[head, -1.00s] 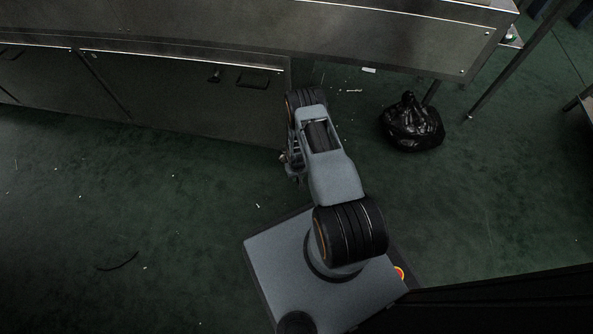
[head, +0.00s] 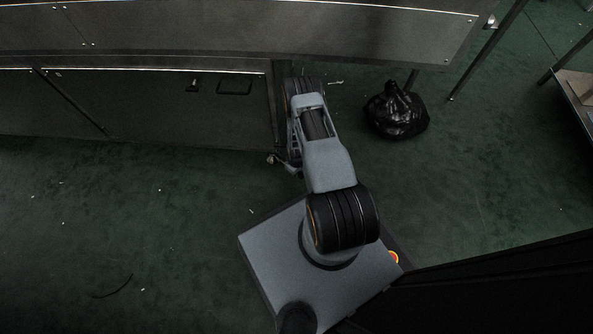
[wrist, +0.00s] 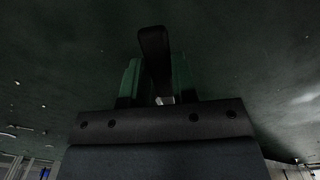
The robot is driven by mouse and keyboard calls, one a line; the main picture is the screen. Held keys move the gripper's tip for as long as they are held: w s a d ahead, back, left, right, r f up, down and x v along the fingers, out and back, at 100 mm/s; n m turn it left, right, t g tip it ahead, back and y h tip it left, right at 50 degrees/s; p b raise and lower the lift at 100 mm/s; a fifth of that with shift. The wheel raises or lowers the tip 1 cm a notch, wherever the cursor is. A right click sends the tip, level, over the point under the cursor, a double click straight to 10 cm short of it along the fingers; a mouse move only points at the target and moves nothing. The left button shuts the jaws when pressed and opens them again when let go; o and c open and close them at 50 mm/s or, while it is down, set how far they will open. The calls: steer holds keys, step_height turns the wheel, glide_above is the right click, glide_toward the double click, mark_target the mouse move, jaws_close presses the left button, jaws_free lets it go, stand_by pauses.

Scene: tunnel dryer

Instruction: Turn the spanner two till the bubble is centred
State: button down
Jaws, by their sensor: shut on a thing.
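In the wrist view, my gripper (wrist: 157,88) has its two green fingers shut on a dark, round-ended bar, which looks like the spanner (wrist: 154,44). The bar stands out between and beyond the fingers. Its far end touches nothing that I can make out, with dark green floor behind it. In the head view my arm hides the gripper and the bar, apart from a small end piece beside the arm that is too small to tell. No bubble level shows in either view.
A long steel cabinet (head: 150,105) with a recessed handle runs along the upper left, close to my arm. A steel housing (head: 270,32) overhangs it. A black rubbish bag (head: 397,112) lies on the floor to the right, near metal legs. The floor at left is mostly clear.

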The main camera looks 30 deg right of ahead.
steer(key=shift+w, duration=0.25)
steer(key=c, duration=0.9)
jaws_free()
steer(key=shift+s, duration=0.15)
steer(key=shift+r, duration=0.1)
step_height(320, 180, up, 14)
steer(key=p, duration=0.6)
steer(key=shift+f, duration=0.2)
steer(key=shift+s, duration=0.15)
